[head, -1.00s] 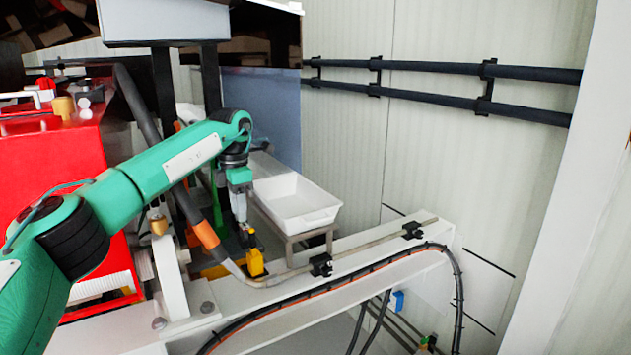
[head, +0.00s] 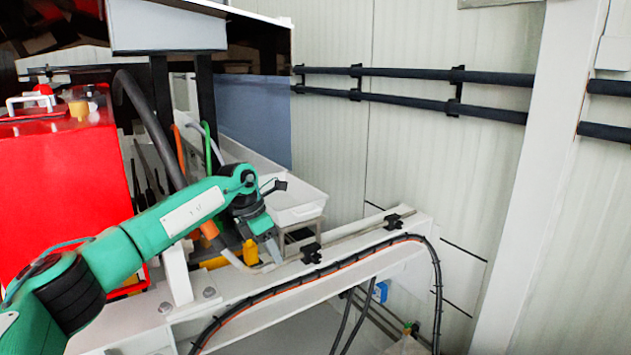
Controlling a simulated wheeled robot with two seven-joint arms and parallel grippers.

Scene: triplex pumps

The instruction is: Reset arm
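My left arm comes in from the left in the head view, in green with black joints. Its wrist is bent, and the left gripper (head: 275,250) hangs at its end, tilted down and to the right. The gripper is just above the white beam and close to the orange-and-grey hose. Its fingers are small and blurred, so I cannot tell whether they are open or shut. Nothing clearly shows in its grasp. My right gripper is out of view.
A red machine (head: 62,190) stands at the left. A white tray (head: 298,207) on a metal stand (head: 300,240) sits behind the wrist. A white beam (head: 390,255) with a black cable (head: 330,268) crosses the front. A yellow part (head: 250,252) is beside the gripper. Pipes (head: 410,98) run along the back wall.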

